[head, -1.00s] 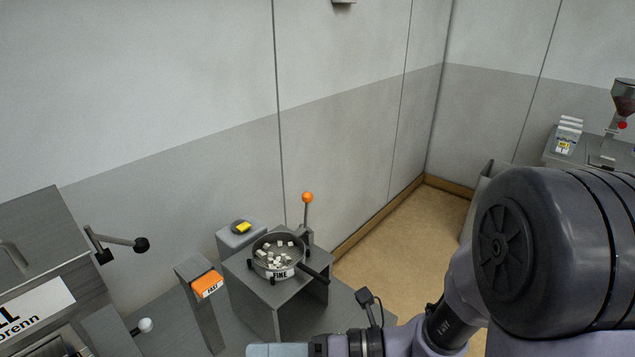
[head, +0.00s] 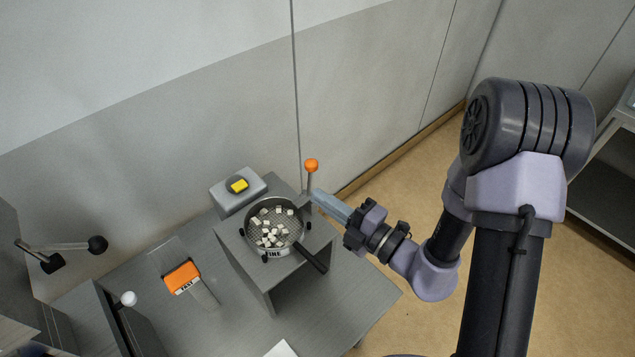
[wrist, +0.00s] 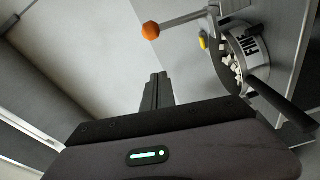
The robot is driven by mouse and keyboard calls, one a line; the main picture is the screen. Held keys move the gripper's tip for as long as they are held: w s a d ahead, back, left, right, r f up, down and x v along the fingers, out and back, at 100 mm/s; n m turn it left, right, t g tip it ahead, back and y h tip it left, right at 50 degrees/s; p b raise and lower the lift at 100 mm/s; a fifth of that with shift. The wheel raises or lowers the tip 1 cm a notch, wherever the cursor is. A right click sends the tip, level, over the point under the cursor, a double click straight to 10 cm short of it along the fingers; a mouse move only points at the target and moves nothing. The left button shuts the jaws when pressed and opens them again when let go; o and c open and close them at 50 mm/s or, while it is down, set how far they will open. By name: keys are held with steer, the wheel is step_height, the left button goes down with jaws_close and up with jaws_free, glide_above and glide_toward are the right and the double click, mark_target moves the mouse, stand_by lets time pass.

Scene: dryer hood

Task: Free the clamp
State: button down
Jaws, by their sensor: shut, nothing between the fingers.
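The clamp appears to be the lever with an orange ball knob (head: 311,165), standing upright at the back right corner of the grey stand (head: 262,285). In the wrist view the orange knob (wrist: 151,31) is above the fingers, on a thin metal rod. A round sieve (head: 247,236) marked FINE, holding several white cubes, sits on the stand with its dark handle pointing front right. My gripper (head: 316,194) is shut and empty, its tip close to the lever's lower part in the head view. In the wrist view the fingers (wrist: 157,90) are together and apart from the knob.
A grey box with a yellow button (head: 238,186) stands behind the sieve. An orange FAST-labelled block (head: 182,277) is on the left, with black-knobbed (head: 97,244) and white-knobbed (head: 129,298) levers beyond. The wall is close behind; open floor lies to the right.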

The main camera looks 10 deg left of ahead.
mark_target(315, 165)
steer(key=x, duration=0.9)
steer(key=shift+w+d+f+b, duration=0.25)
steer(key=shift+w+d, duration=0.3)
steer(key=shift+d, duration=0.25)
steer(key=shift+w+d+f+b, duration=0.1)
steer(key=shift+w+d+b, duration=0.1)
steer(key=shift+w+d, duration=0.5)
steer(key=shift+d+r, duration=0.1)
steer(key=shift+d, duration=0.1)
steer(key=m+p, duration=0.1)
steer(key=p, duration=0.1)
steer(key=w+d+m+p, duration=0.1)
steer(key=p, duration=0.1)
steer(key=shift+w+d+r+m, duration=0.15)
steer(key=shift+w+d+m, duration=0.15)
steer(key=shift+w+m, duration=0.1)
steer(key=w+d+f+m+t+p, duration=0.2)
steer(key=w+d+f+m, duration=0.4)
steer(key=m, duration=0.5)
steer(key=shift+w+f+m, duration=0.2)
steer(key=shift+f+m, duration=0.1)
steer(key=shift+f, duration=0.1)
steer(key=shift+s+a+f, duration=0.1)
steer(key=shift+f, duration=0.05)
